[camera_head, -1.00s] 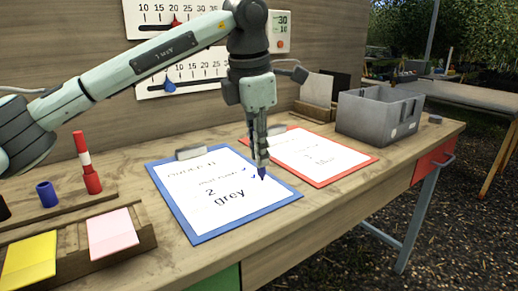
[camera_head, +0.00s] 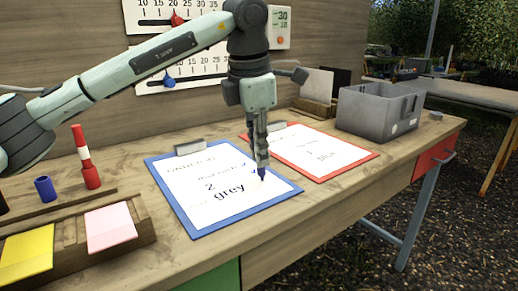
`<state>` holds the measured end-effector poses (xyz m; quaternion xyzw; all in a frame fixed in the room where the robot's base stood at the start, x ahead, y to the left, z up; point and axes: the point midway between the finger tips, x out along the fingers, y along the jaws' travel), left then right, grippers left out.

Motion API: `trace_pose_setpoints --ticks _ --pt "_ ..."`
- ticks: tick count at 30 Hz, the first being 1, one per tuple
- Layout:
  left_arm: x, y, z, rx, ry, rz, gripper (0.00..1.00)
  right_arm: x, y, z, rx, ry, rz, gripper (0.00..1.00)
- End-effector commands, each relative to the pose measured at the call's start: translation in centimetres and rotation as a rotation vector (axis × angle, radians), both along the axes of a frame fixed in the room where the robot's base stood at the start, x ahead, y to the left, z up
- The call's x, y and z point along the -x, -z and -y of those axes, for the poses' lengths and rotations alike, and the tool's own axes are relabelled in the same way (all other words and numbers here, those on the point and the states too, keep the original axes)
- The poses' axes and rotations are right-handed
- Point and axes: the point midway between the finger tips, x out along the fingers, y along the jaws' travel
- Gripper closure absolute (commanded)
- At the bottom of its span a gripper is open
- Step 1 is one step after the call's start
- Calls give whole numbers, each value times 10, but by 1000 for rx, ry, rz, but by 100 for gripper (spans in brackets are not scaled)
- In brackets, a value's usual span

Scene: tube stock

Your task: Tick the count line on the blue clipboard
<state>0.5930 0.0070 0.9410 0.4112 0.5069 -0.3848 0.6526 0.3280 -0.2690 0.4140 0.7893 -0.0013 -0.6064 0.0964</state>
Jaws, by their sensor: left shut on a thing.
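The blue clipboard (camera_head: 199,234) lies flat on the bench with a white sheet (camera_head: 190,185) under its clip. The sheet shows a heading, a line of small text, a "2" and the word "grey". Small blue marks show on the sheet's right side beside the gripper. My left gripper (camera_head: 261,160) points down over the right part of the sheet. It is shut on a pen (camera_head: 261,175) whose dark blue tip is at or just above the paper near the right edge; I cannot tell if it touches. The fingers hide part of the sheet. My right gripper is not in view.
A red clipboard (camera_head: 318,184) lies just right of the blue one. A grey bin (camera_head: 375,112) stands behind it. At left are a red-and-white marker (camera_head: 86,160), a blue cap-like cylinder (camera_head: 45,189), and yellow (camera_head: 27,253) and pink (camera_head: 110,227) note pads in a wooden tray.

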Motion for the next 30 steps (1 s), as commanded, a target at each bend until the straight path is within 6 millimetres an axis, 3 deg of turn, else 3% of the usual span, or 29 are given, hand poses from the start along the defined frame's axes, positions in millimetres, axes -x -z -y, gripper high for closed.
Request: trace_pose_setpoints --ticks 30 --pt "2 0 6 1 0 0 100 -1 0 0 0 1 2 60"
